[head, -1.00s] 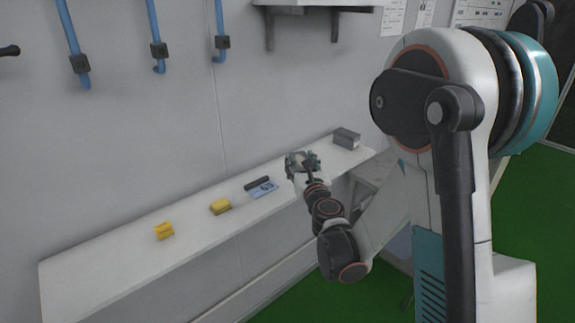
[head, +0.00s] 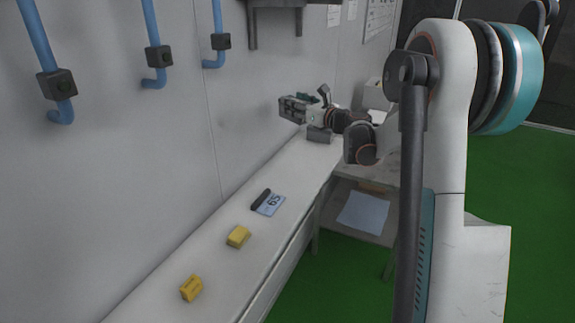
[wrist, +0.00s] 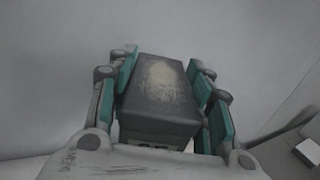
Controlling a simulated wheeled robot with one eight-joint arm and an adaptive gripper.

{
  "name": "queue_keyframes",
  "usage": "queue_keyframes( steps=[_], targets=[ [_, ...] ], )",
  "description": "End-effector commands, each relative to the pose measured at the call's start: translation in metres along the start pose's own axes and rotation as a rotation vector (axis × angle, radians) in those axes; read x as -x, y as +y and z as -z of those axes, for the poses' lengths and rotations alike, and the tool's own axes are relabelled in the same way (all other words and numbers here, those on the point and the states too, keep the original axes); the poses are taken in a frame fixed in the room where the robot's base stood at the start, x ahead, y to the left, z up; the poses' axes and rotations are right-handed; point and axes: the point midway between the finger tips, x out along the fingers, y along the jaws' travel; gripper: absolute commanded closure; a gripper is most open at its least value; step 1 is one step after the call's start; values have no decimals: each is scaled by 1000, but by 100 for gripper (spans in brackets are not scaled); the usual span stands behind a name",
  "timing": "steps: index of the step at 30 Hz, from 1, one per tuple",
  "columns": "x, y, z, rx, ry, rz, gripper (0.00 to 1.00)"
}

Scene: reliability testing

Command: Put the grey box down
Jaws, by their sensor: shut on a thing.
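My gripper (head: 290,106) is raised above the far end of the white shelf (head: 165,283), in front of the grey wall. In the wrist view, the gripper (wrist: 160,95) is shut on a grey box (wrist: 160,88). The box is dark grey with a pale worn patch on its top, and sits between the teal finger pads. In the head view the held box is small and partly hidden by the fingers. Another grey block (head: 319,135) shows on the shelf just below my gripper.
A black object (head: 261,199) and a blue card marked 65 (head: 271,204) lie mid-shelf. Two yellow blocks (head: 238,237) (head: 191,288) lie nearer. Blue pipes (head: 150,30) hang on the wall. A side table (head: 375,178) stands to the right. Bare shelf lies between these items.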

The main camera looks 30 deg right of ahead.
Motion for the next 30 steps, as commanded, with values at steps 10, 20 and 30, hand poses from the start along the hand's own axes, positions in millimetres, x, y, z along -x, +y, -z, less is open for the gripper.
queue_keyframes(
  steps=[10, 20, 30],
  targets=[
    [3, -6, 57, 0, -1, -9, 92],
    [2, -6, 132, -1, -1, -9, 92],
    [3, -6, 159, -1, -1, -8, 92]
  ],
)
